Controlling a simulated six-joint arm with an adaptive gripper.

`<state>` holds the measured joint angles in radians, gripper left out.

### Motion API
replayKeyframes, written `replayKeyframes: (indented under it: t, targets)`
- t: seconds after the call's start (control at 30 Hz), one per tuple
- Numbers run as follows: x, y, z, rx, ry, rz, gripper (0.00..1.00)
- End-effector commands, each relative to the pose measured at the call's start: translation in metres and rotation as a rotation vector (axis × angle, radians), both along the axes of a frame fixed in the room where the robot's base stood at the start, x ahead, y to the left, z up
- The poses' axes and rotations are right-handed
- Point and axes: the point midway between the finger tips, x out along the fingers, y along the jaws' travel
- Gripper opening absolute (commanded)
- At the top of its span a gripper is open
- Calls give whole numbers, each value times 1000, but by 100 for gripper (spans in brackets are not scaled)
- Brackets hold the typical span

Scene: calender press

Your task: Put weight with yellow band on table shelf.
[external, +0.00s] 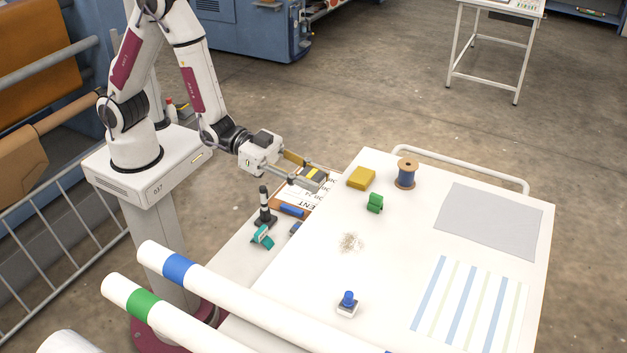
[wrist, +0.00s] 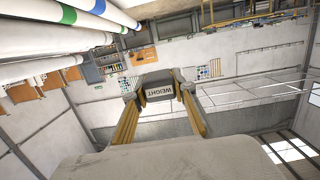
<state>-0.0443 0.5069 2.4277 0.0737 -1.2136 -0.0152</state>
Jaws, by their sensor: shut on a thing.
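My gripper (external: 309,175) is shut on the weight with yellow band (external: 316,174), a dark grey block with a yellow stripe. In the wrist view the weight (wrist: 158,92) sits between both fingers (wrist: 157,97), with the word WEIGHT on its face and no yellow visible there. In the external view the held weight appears over the left edge of the white table (external: 400,240), near the shelf (external: 226,262) along the table's left side. I cannot tell its exact height or whether it touches anything.
On the shelf are a clipboard (external: 300,198), a blue item (external: 291,210), a black-and-white upright tool (external: 264,205) and a teal tape dispenser (external: 262,237). The table holds a yellow block (external: 361,178), green object (external: 375,202), blue spool (external: 406,174) and blue-knobbed item (external: 347,304). Rolls (external: 215,280) cross the front.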

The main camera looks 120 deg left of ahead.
Motion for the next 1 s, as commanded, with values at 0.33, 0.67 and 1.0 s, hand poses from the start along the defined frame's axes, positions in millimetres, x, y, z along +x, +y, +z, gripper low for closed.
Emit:
replayKeyframes:
  t: [0.33, 0.67, 1.0]
  targets:
    - [-2, 17, -26, 0, -1, -48, 0]
    - [-16, 40, -71, -3, 1, -138, 0]
    - [-45, 59, -116, -3, 0, -243, 0]
